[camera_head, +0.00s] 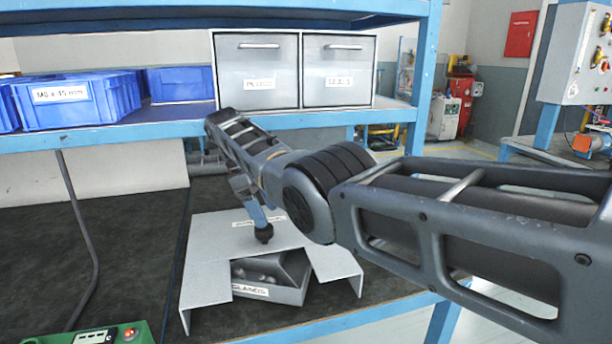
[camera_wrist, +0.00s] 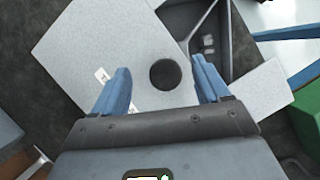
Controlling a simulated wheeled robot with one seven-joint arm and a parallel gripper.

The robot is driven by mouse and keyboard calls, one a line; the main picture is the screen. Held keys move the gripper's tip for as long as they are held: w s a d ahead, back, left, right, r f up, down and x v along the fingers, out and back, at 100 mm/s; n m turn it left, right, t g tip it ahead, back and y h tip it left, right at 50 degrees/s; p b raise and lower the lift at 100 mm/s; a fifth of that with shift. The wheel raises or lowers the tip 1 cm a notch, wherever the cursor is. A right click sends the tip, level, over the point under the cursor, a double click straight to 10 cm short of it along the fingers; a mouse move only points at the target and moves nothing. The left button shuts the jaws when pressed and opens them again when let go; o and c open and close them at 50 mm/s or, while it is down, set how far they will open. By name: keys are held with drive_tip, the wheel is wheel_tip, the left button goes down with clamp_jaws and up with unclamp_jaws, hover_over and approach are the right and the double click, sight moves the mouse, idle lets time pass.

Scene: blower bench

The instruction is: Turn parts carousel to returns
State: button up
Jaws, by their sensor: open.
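The parts carousel has a light grey cover (camera_head: 215,250) on the lower bench, with a black knob (camera_head: 264,235) on top. A grey bin (camera_head: 290,275) labelled GLANDS shows in the cover's front opening. A label on the cover top is partly hidden by my gripper (camera_head: 257,215). My gripper points down at the knob with its blue fingers apart. In the wrist view the round knob (camera_wrist: 165,74) lies between the open fingertips (camera_wrist: 161,70), with gaps on both sides. The cover (camera_wrist: 90,45) and part of the open compartment (camera_wrist: 208,35) also show there.
A shelf (camera_head: 150,130) above the bench holds blue bins (camera_head: 75,105) and two grey drawers (camera_head: 295,75). A green box (camera_head: 120,335) stands at the front left. A dark cable (camera_head: 85,220) hangs at the left. The dark bench mat (camera_head: 135,215) is mostly clear left of the carousel.

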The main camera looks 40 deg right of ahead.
drive_tip(key=shift+s+d+r+p, duration=0.2)
drive_tip(key=shift+r+p, duration=0.2)
drive_tip(key=shift+p, duration=0.15)
drive_tip(key=shift+s+d+r+p, duration=0.2)
drive_tip(key=shift+r+p, duration=0.15)
drive_tip(key=shift+p, duration=0.15)
drive_tip(key=s+d+r+p, duration=0.5)
drive_tip(key=s+d+p, duration=0.1)
drive_tip(key=p, duration=0.5)
drive_tip(key=shift+d+p, duration=0.35)
drive_tip(key=shift+d, duration=0.3)
